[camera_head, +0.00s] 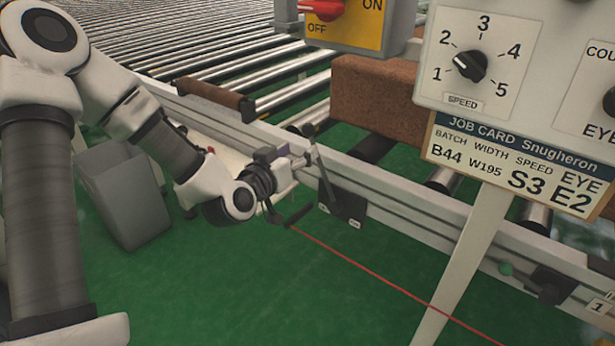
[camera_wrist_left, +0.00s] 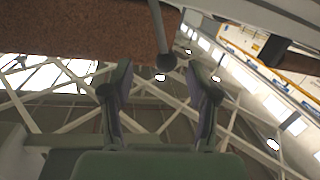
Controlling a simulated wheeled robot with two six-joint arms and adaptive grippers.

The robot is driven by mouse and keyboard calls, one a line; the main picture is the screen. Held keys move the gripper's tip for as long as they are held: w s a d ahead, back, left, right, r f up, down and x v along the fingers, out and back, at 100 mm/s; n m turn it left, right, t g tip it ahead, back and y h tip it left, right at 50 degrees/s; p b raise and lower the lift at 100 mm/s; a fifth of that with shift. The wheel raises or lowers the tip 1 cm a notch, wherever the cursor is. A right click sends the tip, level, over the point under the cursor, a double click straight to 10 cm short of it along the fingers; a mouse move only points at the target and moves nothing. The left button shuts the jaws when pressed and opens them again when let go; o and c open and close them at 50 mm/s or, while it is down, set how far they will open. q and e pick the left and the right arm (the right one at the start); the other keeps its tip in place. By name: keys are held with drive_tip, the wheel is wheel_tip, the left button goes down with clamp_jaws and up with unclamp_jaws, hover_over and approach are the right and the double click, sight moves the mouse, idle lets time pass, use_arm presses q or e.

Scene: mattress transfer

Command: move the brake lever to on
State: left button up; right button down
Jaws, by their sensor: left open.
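The brake lever (camera_head: 325,180) is a thin dark grey bar on a dark plate (camera_head: 345,207) on the side rail of the conveyor. It stands up from the plate and leans to the left. The plate has two small white labels, too small to read. My left gripper (camera_head: 298,165) is just left of the lever's upper part. In the left wrist view the gripper (camera_wrist_left: 160,88) is open and empty, and the lever's dark ball end (camera_wrist_left: 166,62) shows between and beyond the fingertips. I cannot tell whether they touch. My right gripper is not in view.
A control panel (camera_head: 480,25) with a speed dial and job card (camera_head: 520,160) stands at the right on a pale post. A red switch (camera_head: 325,8) is above, pointing towards OFF. A brown block (camera_head: 375,95) lies on the rollers. A grey bin (camera_head: 125,195) and red line (camera_head: 385,280) are over green floor.

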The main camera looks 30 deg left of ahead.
sight(305, 132)
use_arm(q)
drive_tip(key=shift+w+a+r+n+t+y+b, duration=0.3)
drive_tip(key=shift+a+r+t+y+b, duration=0.15)
drive_tip(key=shift+a, duration=0.25)
drive_tip(key=w, duration=0.7)
drive_tip(key=shift+w+a+r+b, duration=0.1)
drive_tip(key=shift+a+r+b, duration=0.15)
drive_tip(key=shift+a+b, duration=0.15)
clamp_jaws()
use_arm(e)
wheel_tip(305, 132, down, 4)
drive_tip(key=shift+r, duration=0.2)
